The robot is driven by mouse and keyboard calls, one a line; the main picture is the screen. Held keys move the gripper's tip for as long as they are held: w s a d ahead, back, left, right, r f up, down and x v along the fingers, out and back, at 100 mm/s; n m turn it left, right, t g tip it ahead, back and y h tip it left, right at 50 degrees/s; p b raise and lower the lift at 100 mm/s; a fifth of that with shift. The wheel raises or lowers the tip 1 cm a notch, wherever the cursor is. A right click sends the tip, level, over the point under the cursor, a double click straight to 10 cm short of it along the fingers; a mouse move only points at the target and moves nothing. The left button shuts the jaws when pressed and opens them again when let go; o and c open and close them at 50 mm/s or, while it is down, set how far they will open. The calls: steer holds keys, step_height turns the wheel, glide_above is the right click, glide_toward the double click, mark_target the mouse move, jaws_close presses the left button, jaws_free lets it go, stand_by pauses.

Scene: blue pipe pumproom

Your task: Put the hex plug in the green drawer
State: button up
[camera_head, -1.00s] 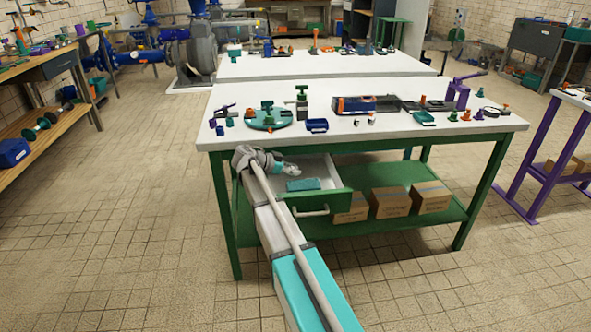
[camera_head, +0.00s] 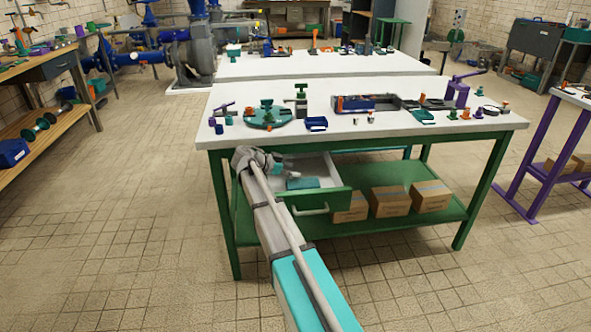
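My gripper (camera_head: 277,170) is over the left rear part of the open drawer, just below the tabletop edge. It is small and partly hidden by my own wrist, so I cannot tell whether it is open or shut, or whether it holds anything. I cannot pick out the hex plug for certain; it may be hidden at the gripper or among the small parts.
The white tabletop (camera_head: 235,92) carries a green round fixture (camera_head: 268,117), a blue bin (camera_head: 316,124), a purple-handled device (camera_head: 458,92) and several small parts. Cardboard boxes (camera_head: 389,202) stand on the green lower shelf. The floor right of my arm is clear.

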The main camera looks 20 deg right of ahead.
stand_by(0.4)
steer(key=shift+r+p, duration=0.6)
steer(key=shift+p, duration=0.2)
steer(key=p+v, duration=0.5)
steer(key=v, duration=0.7)
steer(key=shift+f, duration=0.2)
steer(key=shift+w, duration=0.1)
steer(key=shift+w, duration=0.15)
